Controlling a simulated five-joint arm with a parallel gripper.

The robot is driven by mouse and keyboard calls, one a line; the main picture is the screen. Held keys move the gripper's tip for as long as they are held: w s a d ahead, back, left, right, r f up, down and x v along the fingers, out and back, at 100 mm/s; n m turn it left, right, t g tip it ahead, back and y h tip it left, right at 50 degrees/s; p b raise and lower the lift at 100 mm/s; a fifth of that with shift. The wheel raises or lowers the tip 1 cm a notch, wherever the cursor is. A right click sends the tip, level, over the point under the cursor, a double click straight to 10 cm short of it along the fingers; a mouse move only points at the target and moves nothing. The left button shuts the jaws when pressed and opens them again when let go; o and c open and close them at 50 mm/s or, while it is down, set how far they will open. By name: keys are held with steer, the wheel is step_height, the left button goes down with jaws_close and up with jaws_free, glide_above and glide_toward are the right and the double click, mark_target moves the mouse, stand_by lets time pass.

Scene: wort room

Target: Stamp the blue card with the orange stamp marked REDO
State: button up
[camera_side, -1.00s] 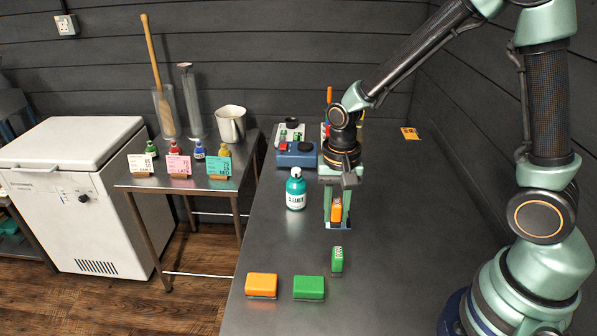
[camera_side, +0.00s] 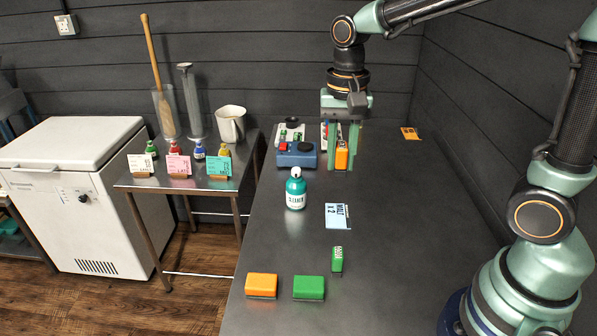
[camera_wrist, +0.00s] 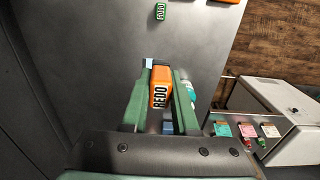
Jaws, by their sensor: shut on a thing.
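The blue card (camera_side: 338,216) lies flat on the dark bench, in full view beside the teal bottle. Dark lettering like "MALT X 2" shows on it; I cannot tell whether it bears a stamp print. My gripper (camera_side: 342,160) is shut on the orange stamp (camera_side: 342,155) and holds it behind the card, toward the far end of the bench. In the wrist view the orange stamp (camera_wrist: 160,87) sits between the green fingers, its REDO label readable. The card is mostly hidden there behind gripper and stamp.
The teal bottle (camera_side: 296,190) stands left of the card. A green stamp (camera_side: 337,260), an orange block (camera_side: 261,285) and a green block (camera_side: 309,288) stand nearer. A blue device (camera_side: 297,155) is left of my gripper.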

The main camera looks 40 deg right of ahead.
jaws_close()
glide_toward(336, 221)
steer(key=shift+f, duration=2.75)
steer(key=shift+f, duration=0.55)
step_height(336, 221, up, 7)
stand_by(0.5)
